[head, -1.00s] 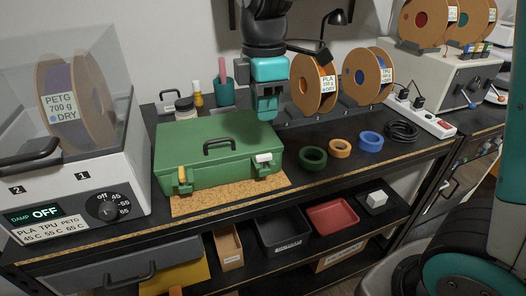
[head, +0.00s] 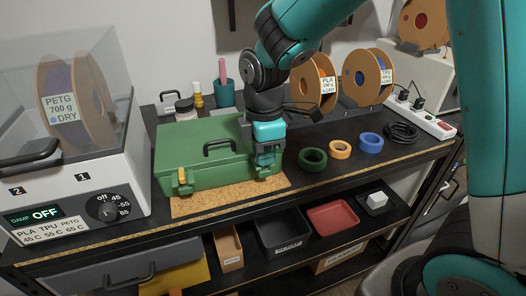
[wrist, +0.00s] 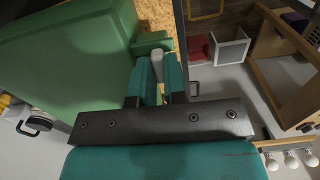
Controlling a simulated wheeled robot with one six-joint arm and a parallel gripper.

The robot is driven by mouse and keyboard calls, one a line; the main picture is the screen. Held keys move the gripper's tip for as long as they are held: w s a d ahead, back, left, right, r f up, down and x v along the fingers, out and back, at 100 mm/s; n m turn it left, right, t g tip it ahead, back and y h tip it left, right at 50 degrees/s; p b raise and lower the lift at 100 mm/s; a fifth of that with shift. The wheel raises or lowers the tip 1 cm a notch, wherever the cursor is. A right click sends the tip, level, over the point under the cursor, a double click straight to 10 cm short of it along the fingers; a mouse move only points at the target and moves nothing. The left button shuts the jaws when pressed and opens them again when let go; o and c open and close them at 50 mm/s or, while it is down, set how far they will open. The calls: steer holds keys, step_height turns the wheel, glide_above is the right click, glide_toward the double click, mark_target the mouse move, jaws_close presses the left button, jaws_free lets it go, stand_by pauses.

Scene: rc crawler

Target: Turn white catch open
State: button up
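The green case (head: 190,150) sits closed on the dark bench, on a cork mat (head: 215,203). Its yellow catch (head: 182,176) is on the front left, upright. The white catch (wrist: 156,64) is at the front right; in the head view my gripper hides it. My gripper (head: 265,168) is down at the case's front right corner. In the wrist view its two teal fingers (wrist: 160,78) stand on either side of the white catch, very close to it. I cannot tell whether they press on it.
Green, orange and blue rings (head: 340,149) lie right of the case. A filament dryer (head: 80,180) stands at the left. Spools (head: 315,82) stand behind. A lower shelf holds a black bin (head: 280,238) and a red bin (head: 333,216).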

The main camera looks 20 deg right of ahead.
jaws_close()
steer(key=shift+r+m+p, duration=0.15)
steer(key=shift+m+p, duration=0.25)
steer(key=shift+m, duration=1.1)
steer(key=shift+o, duration=1.7)
jaws_free()
